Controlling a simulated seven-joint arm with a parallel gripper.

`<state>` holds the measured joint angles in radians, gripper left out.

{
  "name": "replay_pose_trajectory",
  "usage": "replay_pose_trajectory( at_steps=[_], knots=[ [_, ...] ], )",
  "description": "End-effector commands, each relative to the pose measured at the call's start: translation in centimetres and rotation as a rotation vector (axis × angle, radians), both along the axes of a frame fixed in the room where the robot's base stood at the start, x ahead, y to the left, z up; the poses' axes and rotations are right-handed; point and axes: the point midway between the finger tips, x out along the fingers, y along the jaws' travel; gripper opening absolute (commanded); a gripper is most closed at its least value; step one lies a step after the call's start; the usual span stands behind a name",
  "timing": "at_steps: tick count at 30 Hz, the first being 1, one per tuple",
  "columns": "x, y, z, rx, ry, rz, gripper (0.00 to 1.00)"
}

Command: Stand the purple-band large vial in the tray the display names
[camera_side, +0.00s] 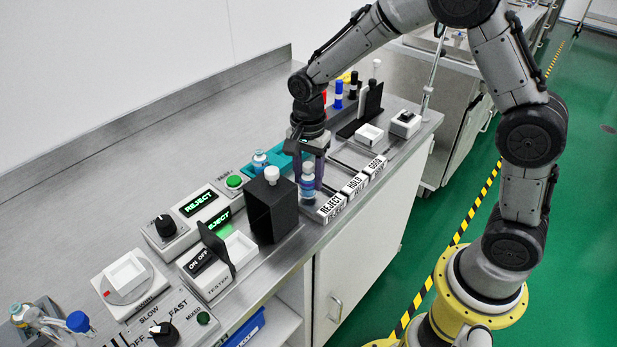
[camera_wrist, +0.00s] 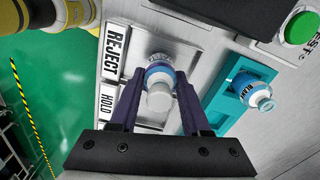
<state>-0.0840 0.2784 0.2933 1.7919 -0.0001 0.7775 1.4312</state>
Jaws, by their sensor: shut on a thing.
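My gripper (camera_side: 309,178) has purple fingers and is shut on a vial (camera_side: 308,187) with a pale cap and a blue and white body. The wrist view shows the held vial (camera_wrist: 160,78) from above, between the fingers (camera_wrist: 157,100). It is upright, at the tray (camera_wrist: 188,52) beside the REJECT label (camera_wrist: 117,47). The display (camera_side: 199,203) reads REJECT in green. The HOLD label (camera_side: 354,184) and GOOD label (camera_side: 375,166) mark the neighbouring trays.
A teal holder (camera_wrist: 219,98) with a vial marked BLANK (camera_wrist: 250,88) stands close beside the gripper. A black box (camera_side: 271,213) with a white-capped item stands just left of it. A tester (camera_side: 207,272) and a green button (camera_side: 234,182) are further left.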

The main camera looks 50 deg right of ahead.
Motion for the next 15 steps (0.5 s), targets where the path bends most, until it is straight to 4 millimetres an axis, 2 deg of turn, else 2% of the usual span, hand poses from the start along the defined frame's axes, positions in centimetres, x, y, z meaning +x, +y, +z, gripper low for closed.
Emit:
replay_pose_trajectory(
  at_steps=[3, 14, 15],
  knots=[
    [-0.02, 0.0, -0.67, 0.0, 0.0, 0.0, 0.0],
    [-0.04, 0.0, -0.99, 0.0, 0.0, 0.0, 0.0],
    [-0.04, 0.0, -0.99, 0.0, 0.0, 0.0, 0.53]
  ],
)
